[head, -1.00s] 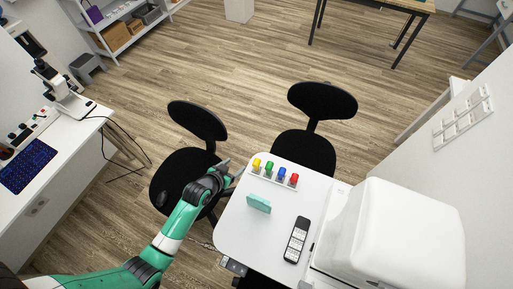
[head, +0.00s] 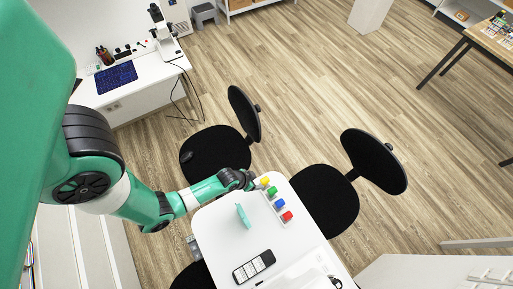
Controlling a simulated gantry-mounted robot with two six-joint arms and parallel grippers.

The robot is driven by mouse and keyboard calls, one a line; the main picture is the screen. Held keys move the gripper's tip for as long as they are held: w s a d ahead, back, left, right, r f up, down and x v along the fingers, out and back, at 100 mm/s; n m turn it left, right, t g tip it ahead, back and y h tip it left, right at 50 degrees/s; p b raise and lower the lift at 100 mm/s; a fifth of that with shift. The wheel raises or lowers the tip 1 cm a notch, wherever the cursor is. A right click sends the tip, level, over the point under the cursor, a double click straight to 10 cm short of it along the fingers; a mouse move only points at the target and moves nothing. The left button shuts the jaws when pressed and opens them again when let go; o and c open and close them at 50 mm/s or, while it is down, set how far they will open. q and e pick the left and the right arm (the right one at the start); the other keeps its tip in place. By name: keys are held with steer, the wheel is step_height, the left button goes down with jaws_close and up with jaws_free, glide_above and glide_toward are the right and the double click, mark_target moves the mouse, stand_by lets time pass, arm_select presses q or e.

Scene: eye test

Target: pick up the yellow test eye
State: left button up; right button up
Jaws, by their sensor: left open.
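The yellow test eye (head: 265,181) stands at the far left end of a short row on the white table (head: 215,225). Beside it in the row are a green one (head: 272,191), a blue one (head: 280,203) and a red one (head: 287,215), on a pale holder. My left gripper (head: 252,182) is at the table's far edge, just left of the yellow test eye. It is small and dark here, and I cannot tell whether it touches the yellow piece. It is open. My right gripper is not in view.
A black-and-white handheld device (head: 254,266) lies nearer. Black chairs (head: 374,165) stand close beyond the table. A side desk with a microscope (head: 165,38) is at the upper left.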

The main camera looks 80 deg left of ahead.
mark_target(263, 180)
arm_select(q)
steer(key=b+x, duration=0.5)
steer(key=x, duration=0.1)
steer(key=shift+f, duration=0.35)
steer(key=shift+w+a+f+b, duration=0.15)
steer(key=shift+w+f+b, duration=0.35)
steer(key=shift+b, duration=0.2)
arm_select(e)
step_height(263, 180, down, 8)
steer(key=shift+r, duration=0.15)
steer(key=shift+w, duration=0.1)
arm_select(q)
steer(key=c, duration=1)
steer(key=shift+o, duration=0.2)
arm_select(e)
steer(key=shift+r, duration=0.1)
arm_select(q)
step_height(263, 180, up, 4)
steer(key=p, duration=0.4)
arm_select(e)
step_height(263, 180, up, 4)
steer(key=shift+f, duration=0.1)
